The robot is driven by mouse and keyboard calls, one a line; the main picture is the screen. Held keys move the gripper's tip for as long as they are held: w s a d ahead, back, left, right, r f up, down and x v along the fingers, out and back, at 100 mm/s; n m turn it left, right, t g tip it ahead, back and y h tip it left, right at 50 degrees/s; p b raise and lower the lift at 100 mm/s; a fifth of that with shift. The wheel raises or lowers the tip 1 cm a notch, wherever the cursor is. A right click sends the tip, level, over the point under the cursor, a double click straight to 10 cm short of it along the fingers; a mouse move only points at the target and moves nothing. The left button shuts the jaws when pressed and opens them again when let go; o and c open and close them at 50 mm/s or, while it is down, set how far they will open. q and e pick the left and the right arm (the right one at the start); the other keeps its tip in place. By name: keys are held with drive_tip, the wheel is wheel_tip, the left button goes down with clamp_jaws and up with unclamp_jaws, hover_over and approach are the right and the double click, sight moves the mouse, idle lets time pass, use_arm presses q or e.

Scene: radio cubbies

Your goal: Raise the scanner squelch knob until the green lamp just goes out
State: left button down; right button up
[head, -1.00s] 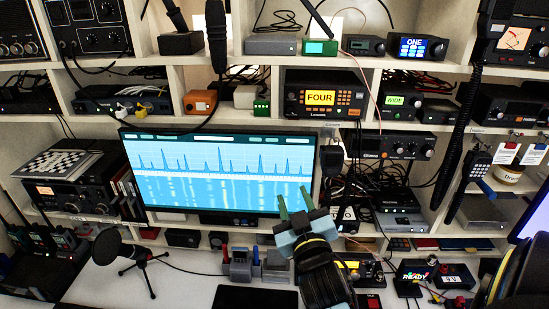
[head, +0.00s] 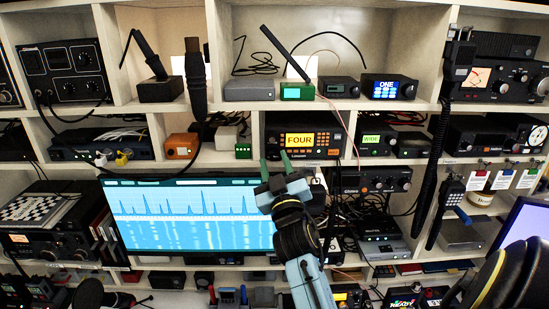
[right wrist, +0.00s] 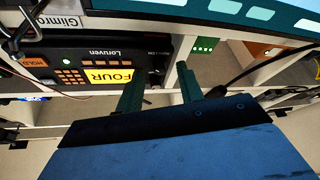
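The radio whose yellow display reads FOUR (head: 299,140), with a keypad and orange HOLD button, sits in the middle cubby above the monitor. It also shows upside down in the right wrist view (right wrist: 107,76). My left gripper is not in view.
A wide monitor (head: 185,220) stands below the shelf, partly behind my gripper. A green box (head: 243,151) and orange box (head: 181,146) sit left of the radio. A WIDE-display unit (head: 371,139) is to its right. A black coiled cord (head: 436,170) hangs further right.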

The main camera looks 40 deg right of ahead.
drive_tip(key=shift+w+d+r, duration=0.1)
drive_tip(key=shift+w+d, duration=0.1)
drive_tip(key=shift+w, duration=0.1)
drive_tip(key=shift+c, duration=0.5)
clamp_jaws()
drive_tip(key=m+b, duration=0.1)
drive_tip(key=m+h+b, duration=0.1)
drive_tip(key=m+b, duration=0.1)
drive_tip(key=shift+a+f+g, duration=0.1)
drive_tip(key=shift+f+g, duration=0.1)
drive_tip(key=shift+g, duration=0.1)
drive_tip(key=shift+w+r+m+g+h+b, duration=0.1)
drive_tip(key=shift+m+g+h+b, duration=0.2)
drive_tip(key=shift+m+h+b, duration=0.5)
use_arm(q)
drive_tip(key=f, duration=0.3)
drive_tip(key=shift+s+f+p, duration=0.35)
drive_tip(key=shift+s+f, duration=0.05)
use_arm(e)
drive_tip(key=shift+o, duration=0.5)
unclamp_jaws()
